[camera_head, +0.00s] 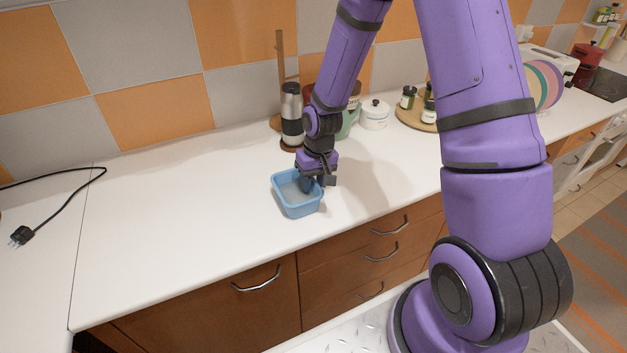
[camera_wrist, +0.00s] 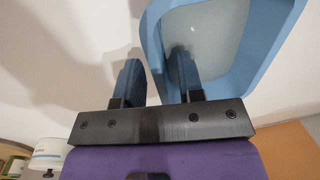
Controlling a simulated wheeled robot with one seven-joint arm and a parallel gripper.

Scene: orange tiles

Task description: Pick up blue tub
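The blue tub (camera_head: 298,206) stands upright on the white counter near its front edge. It is open-topped with a pale inside floor. My gripper (camera_head: 318,184) is at the tub's right side. In the wrist view my gripper (camera_wrist: 157,78) has its two dark fingers spread apart. One finger is over the inside of the blue tub (camera_wrist: 272,45) and the other is outside it, with the tub's wall between them. White counter shows between the outer finger and the wall, so the fingers are not closed on it. Whether the fingers touch the wall cannot be told.
A pepper mill (camera_head: 291,118) stands behind my gripper. A white lidded pot (camera_head: 374,115) and a round wooden tray (camera_head: 416,118) with small jars are behind to the right. A black cable with a plug (camera_head: 22,235) lies far left. The counter left of the tub is clear.

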